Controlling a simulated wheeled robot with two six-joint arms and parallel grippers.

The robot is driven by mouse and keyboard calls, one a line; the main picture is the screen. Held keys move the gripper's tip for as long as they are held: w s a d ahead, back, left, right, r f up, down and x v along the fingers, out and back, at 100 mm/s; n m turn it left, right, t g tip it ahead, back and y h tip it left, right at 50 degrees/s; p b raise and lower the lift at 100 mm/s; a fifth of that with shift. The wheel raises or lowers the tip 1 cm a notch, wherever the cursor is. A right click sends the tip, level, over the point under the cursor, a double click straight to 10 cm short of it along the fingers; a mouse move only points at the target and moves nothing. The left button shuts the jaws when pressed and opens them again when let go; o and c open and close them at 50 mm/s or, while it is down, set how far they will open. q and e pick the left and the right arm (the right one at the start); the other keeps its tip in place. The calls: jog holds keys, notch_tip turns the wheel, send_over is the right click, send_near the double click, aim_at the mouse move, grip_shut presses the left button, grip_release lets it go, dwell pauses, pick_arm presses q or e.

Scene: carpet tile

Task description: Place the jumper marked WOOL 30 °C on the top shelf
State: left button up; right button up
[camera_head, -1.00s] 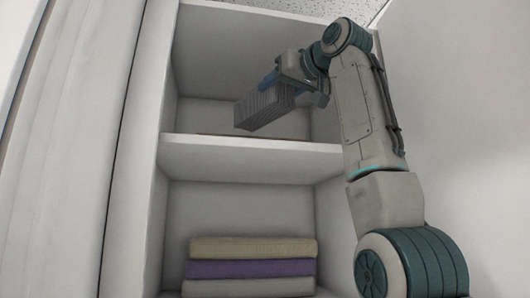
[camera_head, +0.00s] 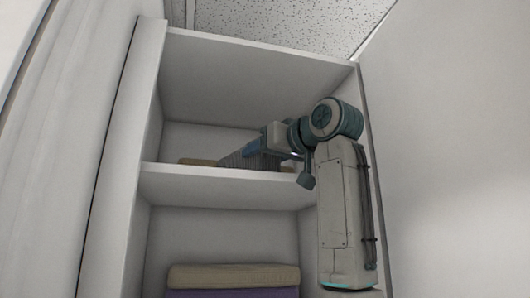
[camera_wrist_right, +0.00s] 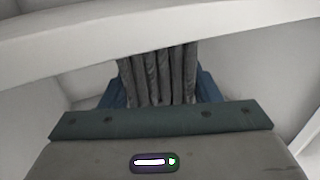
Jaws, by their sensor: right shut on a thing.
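My right gripper (camera_head: 262,150) reaches into the upper compartment of the white cabinet and is shut on a grey ribbed folded garment (camera_head: 240,159). In the right wrist view the garment's folds (camera_wrist_right: 158,76) show between the blue fingers (camera_wrist_right: 207,88). The garment is tilted, low over the top shelf (camera_head: 215,184); the shelf's front edge hides its underside, so I cannot tell whether it touches. No WOOL 30 °C marking is readable. My left gripper is not in view.
A tan flat thing (camera_head: 197,161) lies on the top shelf, left of the garment. Below, a tan folded cloth (camera_head: 232,276) lies on a purple one (camera_head: 232,293). The cabinet's left side panel (camera_head: 131,150) bounds the compartment.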

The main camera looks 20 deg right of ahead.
jog(key=o, duration=1)
jog(key=shift+o, duration=1)
jog(key=shift+s, duration=0.1)
jog(key=shift+s, duration=0.15)
jog(key=b+v, duration=0.6)
jog(key=v, duration=0.5)
jog(key=shift+s+d+b, duration=0.2)
jog(key=shift+s+b, duration=0.05)
jog(key=shift+b, duration=0.05)
